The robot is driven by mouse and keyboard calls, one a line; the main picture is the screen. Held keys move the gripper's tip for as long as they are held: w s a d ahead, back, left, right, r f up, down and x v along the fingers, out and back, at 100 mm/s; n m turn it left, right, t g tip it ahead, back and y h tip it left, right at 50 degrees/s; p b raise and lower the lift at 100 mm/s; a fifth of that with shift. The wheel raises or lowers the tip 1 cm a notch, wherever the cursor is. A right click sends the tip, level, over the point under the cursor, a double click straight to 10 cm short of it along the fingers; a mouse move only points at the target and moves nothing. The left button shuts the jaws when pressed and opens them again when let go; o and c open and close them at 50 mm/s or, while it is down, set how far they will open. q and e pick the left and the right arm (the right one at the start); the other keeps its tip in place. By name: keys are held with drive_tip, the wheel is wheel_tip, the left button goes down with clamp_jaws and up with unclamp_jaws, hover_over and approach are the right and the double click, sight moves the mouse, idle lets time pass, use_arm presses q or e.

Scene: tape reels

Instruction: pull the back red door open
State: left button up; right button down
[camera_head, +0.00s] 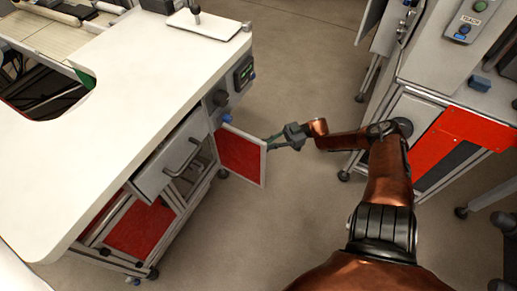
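The back red door (238,155) is a red panel in a pale frame on the cabinet under the white worktop. It stands swung out from the cabinet into the aisle. My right gripper (270,143) reaches in from the right, with its fingertips at the upper part of the door's free edge. I cannot tell whether the fingers touch it or how far apart they are. A second red panel (140,228) sits lower at the front of the cabinet. My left gripper is not in view.
A grey drawer (170,160) with a bar handle is above the front panel, under the white worktop (110,110). Grey machines with a red panel (465,135) stand at the right. The floor (290,75) between is mostly clear.

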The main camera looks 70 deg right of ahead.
drive_tip(key=shift+s+f, duration=0.3)
drive_tip(key=shift+s, duration=0.05)
drive_tip(key=c, duration=2.3)
unclamp_jaws()
drive_tip(key=shift+r, duration=0.1)
drive_tip(key=shift+o, duration=1.1)
drive_tip(key=shift+w+r, duration=0.1)
drive_tip(key=shift+w, duration=0.1)
drive_tip(key=v, duration=1.2)
